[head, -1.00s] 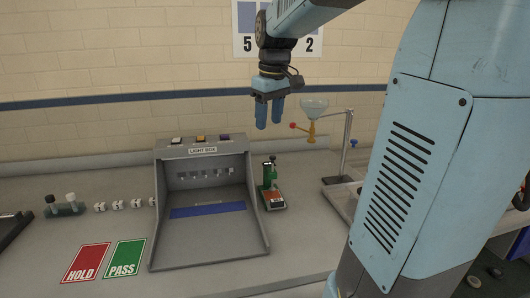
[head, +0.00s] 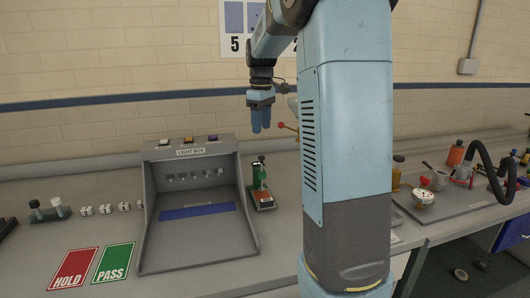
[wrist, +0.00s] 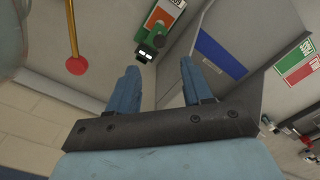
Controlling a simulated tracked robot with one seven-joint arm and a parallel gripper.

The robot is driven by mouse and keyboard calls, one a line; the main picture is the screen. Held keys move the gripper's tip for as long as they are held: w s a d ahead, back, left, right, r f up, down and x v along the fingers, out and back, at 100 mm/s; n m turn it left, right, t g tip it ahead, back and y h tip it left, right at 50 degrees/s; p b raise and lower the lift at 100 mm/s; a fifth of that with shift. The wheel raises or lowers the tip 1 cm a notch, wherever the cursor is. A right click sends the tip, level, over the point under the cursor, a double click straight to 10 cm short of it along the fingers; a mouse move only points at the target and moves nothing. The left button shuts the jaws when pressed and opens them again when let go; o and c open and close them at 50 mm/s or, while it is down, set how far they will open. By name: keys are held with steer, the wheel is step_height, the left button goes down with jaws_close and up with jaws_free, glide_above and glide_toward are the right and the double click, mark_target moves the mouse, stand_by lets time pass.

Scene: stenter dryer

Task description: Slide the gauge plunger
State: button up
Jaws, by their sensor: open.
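A small green stand-like device (head: 260,185) with an orange-red base part stands on the bench just right of the light box. It also shows in the wrist view (wrist: 160,20), beyond the fingertips and apart from them. A dial gauge (head: 423,197) with a white face and red top lies at the right. I cannot make out a plunger on either.
The light box (head: 190,195) stands left of the green device. HOLD (head: 73,268) and PASS (head: 113,262) cards lie at the front left. A red-ended lever shows in the wrist view (wrist: 75,64), left of the fingers. A black hose (head: 490,160) arches at the right.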

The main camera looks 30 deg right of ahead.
mark_target(262, 157)
step_height(262, 157, down, 10)
steer(key=shift+f, duration=0.1)
stand_by(0.4)
steer(key=shift+c, duration=0.5)
jaws_close()
